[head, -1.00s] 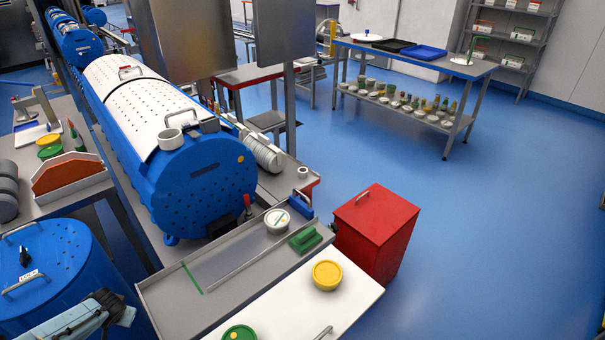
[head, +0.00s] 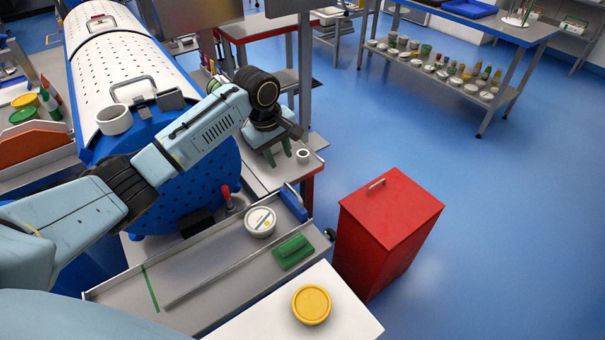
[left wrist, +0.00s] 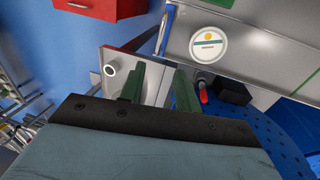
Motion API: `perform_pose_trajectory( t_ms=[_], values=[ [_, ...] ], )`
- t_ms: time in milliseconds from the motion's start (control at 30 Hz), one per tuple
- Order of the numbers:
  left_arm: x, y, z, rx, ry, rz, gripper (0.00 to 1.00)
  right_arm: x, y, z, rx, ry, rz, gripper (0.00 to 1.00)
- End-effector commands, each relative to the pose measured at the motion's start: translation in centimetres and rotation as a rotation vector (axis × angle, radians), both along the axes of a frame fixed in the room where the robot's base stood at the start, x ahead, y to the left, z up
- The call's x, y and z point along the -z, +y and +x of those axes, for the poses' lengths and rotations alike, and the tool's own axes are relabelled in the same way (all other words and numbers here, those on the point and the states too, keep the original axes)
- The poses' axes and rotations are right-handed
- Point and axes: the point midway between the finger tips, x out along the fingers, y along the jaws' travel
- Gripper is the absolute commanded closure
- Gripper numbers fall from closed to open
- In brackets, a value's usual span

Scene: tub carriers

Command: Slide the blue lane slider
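The blue lane slider (head: 293,203) stands at the far right end of the grey tray (head: 190,272), beside the white-lidded tub (head: 260,221). In the left wrist view, a blue upright piece (left wrist: 163,32) at the tray's edge looks like the slider. My left gripper (head: 277,158) hangs beyond the slider, over the side shelf by the drum, apart from it. Its two green fingers (left wrist: 159,88) are spread with nothing between them. The tub's lid also shows in the left wrist view (left wrist: 208,44). My right gripper is out of view.
A green block with a handle (head: 292,252) lies on the tray. A yellow-lidded tub (head: 311,305) sits on the white top in front. A red bin (head: 388,228) stands to the right. The blue drum (head: 200,190) is behind; a small white ring (head: 303,156) is near the gripper.

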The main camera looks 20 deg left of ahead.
Motion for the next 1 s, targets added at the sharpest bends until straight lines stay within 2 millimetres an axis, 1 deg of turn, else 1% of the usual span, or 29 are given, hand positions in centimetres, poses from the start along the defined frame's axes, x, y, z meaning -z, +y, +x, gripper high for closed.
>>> perform_pose_trajectory(
  t_ms=[67, 167, 300, 400, 533, 700, 833, 1000],
  values=[
    [-0.1, -0.7, 0.0, 0.000, 0.009, -0.007, 0.67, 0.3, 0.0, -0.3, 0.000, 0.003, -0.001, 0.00],
    [0.8, -0.9, 0.1, -0.003, 0.012, -0.009, 0.67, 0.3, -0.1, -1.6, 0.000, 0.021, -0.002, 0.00],
    [3.5, -1.2, 0.5, -0.002, 0.013, -0.008, 0.67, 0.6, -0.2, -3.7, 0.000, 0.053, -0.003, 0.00],
    [5.7, -1.3, 0.9, -0.003, 0.012, -0.007, 0.67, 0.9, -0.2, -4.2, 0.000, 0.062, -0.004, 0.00],
    [8.4, -1.6, 1.3, -0.003, 0.011, -0.007, 0.67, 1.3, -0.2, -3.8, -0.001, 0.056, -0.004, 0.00],
    [11.0, -1.9, 1.8, -0.002, 0.009, -0.007, 0.67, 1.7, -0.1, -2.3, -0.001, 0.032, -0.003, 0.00],
    [12.1, -2.0, 2.0, -0.002, 0.007, -0.007, 0.67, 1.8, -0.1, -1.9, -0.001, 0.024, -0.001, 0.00],
    [12.6, -2.0, 2.1, -0.001, 0.007, -0.007, 0.67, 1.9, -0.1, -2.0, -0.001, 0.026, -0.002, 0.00]
  ],
)
